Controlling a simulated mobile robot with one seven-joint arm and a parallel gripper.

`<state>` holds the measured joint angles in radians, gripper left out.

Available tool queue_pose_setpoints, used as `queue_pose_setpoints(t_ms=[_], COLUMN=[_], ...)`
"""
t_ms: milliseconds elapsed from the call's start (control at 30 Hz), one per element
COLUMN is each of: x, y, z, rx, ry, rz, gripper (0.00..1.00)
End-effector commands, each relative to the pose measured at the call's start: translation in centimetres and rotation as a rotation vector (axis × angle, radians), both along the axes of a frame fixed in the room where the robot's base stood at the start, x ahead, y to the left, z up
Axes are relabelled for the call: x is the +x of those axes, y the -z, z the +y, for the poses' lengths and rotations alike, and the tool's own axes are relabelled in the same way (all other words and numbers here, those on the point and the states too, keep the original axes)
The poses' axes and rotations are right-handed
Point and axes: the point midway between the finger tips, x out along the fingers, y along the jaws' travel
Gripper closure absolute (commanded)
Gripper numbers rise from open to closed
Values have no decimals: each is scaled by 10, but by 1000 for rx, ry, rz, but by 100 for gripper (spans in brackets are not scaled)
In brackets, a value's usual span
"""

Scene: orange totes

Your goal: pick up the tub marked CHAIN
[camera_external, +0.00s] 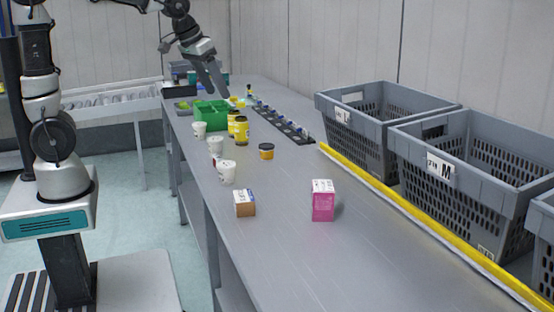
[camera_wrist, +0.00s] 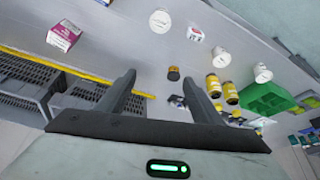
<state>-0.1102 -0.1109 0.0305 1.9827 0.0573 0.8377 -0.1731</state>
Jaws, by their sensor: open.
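No label reading CHAIN is legible, so I cannot tell which tub it is. Several white tubs stand along the table's near-left side in the external view: one in front (camera_external: 226,172), one behind it (camera_external: 215,145) and one by the green bin (camera_external: 199,130). White tubs also show in the wrist view (camera_wrist: 159,21), beyond my fingers. A small dark tub with an orange band (camera_external: 266,151) stands mid-table; the wrist view shows it between and beyond the fingertips (camera_wrist: 173,73). My gripper (camera_external: 218,84) is open and empty, raised above the far part of the table.
Yellow jars (camera_external: 241,130) stand beside the green bin (camera_external: 212,113). A pink box (camera_external: 322,201) and a small brown box (camera_external: 245,204) stand nearer the camera. Grey crates (camera_external: 425,172) line the right side behind a yellow strip (camera_external: 400,205). The front table surface is mostly clear.

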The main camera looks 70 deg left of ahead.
Motion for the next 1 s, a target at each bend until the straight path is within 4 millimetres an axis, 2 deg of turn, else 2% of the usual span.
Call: queue_pose_setpoints(t_ms=[33, 100, 200, 300, 400, 633, 1000], x=[27, 60, 99, 125, 140, 153, 179], y=[14, 28, 52, 74, 88, 115, 188], z=[15, 35, 61, 81, 94, 103, 117], rx=[-1, -2, 0, 1, 3, 4, 3], ry=[-37, -85, -145, -188, -215, -228, -227], rz=[17, 26, 35, 43, 45, 49, 49], gripper=[40, 40, 40, 40, 40, 40, 40])
